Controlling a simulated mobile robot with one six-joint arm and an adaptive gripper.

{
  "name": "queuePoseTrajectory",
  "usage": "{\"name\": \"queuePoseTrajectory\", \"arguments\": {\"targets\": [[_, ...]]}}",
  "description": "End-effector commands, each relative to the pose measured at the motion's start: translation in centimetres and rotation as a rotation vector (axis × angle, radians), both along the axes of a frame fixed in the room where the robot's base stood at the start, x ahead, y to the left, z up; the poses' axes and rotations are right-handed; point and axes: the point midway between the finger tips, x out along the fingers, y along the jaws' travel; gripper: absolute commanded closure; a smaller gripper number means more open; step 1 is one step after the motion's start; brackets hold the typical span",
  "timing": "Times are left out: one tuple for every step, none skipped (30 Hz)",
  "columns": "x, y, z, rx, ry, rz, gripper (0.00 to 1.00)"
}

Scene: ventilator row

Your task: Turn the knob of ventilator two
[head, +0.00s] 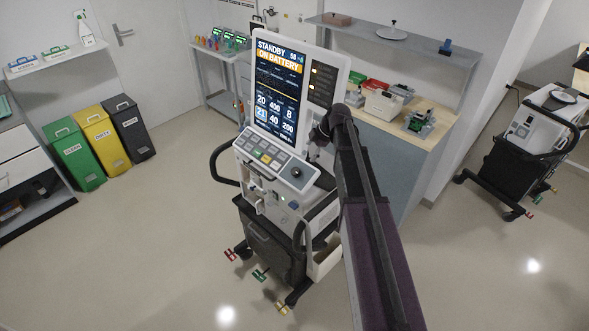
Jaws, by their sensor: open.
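A ventilator (272,200) on a wheeled cart stands in the middle of the head view. Its tall screen (276,95) reads "STANDBY ON BATTERY". Below the screen is a sloped panel with several buttons (262,150) and a dark round knob (297,173) at its right end. No number that would mark it as ventilator two is readable. My arm (375,230) rises from the bottom right and its far end overlaps the ventilator's right edge, up and right of the knob.
A second ventilator cart (545,130) stands at the far right. A wooden-topped counter (435,135) with boxes is behind my arm. Green, yellow and dark bins (100,140) stand at the left. The floor (140,250) left of the cart is clear. Coloured pedals (262,275) sit at its base.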

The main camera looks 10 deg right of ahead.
Motion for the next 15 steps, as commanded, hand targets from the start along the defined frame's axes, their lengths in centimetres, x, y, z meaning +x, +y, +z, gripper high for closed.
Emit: {"name": "queuePoseTrajectory", "arguments": {"targets": [[0.05, -0.04, 0.02, 0.000, -0.002, 0.003, 0.11], [0.03, -0.03, 0.01, 0.000, -0.002, 0.003, 0.11], [0.01, -0.04, -0.01, -0.001, -0.002, 0.002, 0.11], [0.00, -0.05, -0.02, 0.000, -0.002, 0.001, 0.11], [0.00, -0.05, -0.02, 0.000, -0.002, 0.001, 0.11], [-0.01, -0.06, -0.02, 0.000, -0.002, 0.001, 0.11], [-0.01, -0.06, -0.02, 0.000, -0.001, 0.001, 0.11], [-0.01, -0.06, -0.03, 0.000, -0.001, 0.001, 0.11], [-0.01, -0.06, -0.03, 0.000, -0.001, 0.001, 0.11], [-0.01, -0.07, -0.05, 0.000, -0.001, 0.001, 0.11], [0.00, -0.07, -0.07, 0.000, -0.001, 0.000, 0.11], [0.01, -0.05, -0.13, 0.000, -0.001, 0.000, 0.11], [0.01, -0.04, -0.18, 0.000, -0.001, 0.000, 0.11], [0.03, -0.03, -0.25, 0.000, -0.001, 0.000, 0.11], [0.05, 0.01, -0.36, 0.000, -0.001, 0.000, 0.11]]}}
